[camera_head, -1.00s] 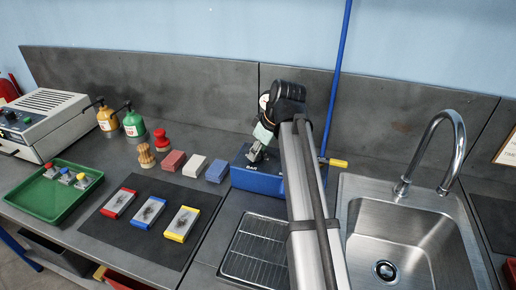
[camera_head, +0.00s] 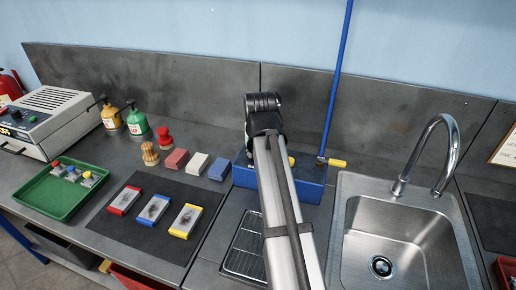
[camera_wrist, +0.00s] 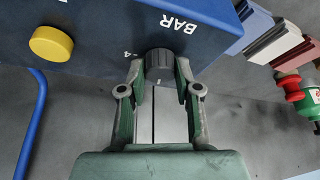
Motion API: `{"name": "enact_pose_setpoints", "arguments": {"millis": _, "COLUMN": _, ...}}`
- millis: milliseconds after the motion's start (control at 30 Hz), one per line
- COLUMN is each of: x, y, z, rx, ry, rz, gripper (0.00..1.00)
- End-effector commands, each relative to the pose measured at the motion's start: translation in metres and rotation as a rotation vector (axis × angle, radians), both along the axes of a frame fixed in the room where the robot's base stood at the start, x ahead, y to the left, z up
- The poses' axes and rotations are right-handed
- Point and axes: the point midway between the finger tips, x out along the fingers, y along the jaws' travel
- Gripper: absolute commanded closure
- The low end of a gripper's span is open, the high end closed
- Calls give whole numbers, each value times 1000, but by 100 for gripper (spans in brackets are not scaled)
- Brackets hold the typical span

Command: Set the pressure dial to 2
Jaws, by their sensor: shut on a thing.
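The pressure dial (camera_wrist: 159,62) is a dark ribbed knob on the face of the blue box (camera_wrist: 100,22), below the white "BAR" lettering, with a "-4" mark beside it. My gripper (camera_wrist: 159,75) is shut on the dial, one green finger on each side. The dial's pointer and most of its scale are hidden or too small to read. In the head view the blue box (camera_head: 310,186) stands against the back panel, left of the sink. There my arm covers the dial and the gripper.
A yellow knob (camera_wrist: 51,43) sits on the same box face, and a blue pipe (camera_head: 338,80) rises behind the box. The sink (camera_head: 395,240) and faucet (camera_head: 445,150) are to the right. Coloured blocks (camera_head: 197,164) stand close on the left. A drain rack (camera_head: 245,248) lies in front.

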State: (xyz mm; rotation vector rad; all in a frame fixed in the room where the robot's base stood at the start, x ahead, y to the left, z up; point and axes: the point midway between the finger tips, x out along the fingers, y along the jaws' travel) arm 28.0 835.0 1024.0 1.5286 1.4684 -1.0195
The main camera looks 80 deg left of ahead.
Motion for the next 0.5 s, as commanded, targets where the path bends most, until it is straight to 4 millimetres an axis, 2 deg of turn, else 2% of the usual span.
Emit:
{"name": "enact_pose_setpoints", "arguments": {"millis": 200, "x": -2, "y": -1, "z": -1, "rx": -4, "ry": 0, "rz": -104, "gripper": 100}}
{"name": "enact_pose_setpoints", "arguments": {"millis": 500, "x": -1, "y": -1, "z": -1, "rx": -4, "ry": 1, "rz": -160, "gripper": 100}}
